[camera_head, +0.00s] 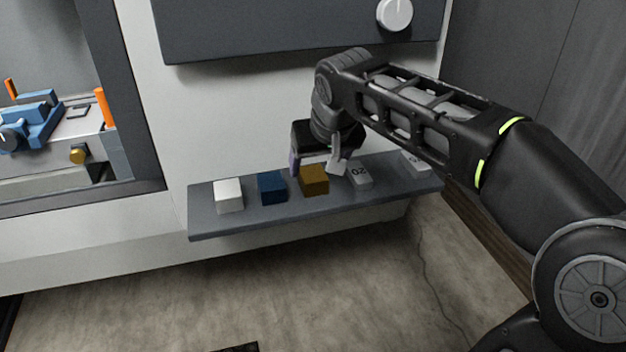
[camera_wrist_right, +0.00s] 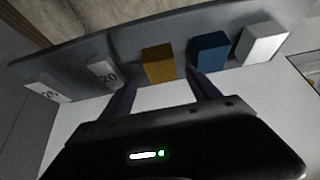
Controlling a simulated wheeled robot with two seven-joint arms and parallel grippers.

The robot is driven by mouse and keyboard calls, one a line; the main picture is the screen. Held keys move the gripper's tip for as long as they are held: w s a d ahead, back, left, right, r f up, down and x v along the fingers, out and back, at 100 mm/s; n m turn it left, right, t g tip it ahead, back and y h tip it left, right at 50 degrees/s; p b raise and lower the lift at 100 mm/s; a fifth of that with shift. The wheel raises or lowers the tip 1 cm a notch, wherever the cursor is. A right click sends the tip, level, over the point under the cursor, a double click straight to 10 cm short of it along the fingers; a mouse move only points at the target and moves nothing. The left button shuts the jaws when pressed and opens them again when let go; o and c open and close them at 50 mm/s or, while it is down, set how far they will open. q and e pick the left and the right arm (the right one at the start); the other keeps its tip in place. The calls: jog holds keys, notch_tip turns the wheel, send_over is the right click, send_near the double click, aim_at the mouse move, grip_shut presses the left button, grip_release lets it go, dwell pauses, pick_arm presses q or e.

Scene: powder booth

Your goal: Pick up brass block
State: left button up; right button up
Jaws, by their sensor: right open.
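My right gripper (camera_head: 315,170) is open and empty, just behind and above the brass block in the head view. It also shows in the right wrist view (camera_wrist_right: 155,88), with one dark finger on each side. My left gripper is not in view.
On the shelf, a blue block (camera_head: 271,187) and a white block (camera_head: 228,196) stand left of the brass block. A dark panel with a white knob (camera_head: 394,14) hangs above.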

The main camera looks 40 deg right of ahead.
aim_at(313, 173)
jog(key=x, duration=0.5)
jog(key=shift+a, duration=0.15)
dwell(0.3)
grip_shut()
dwell(0.5)
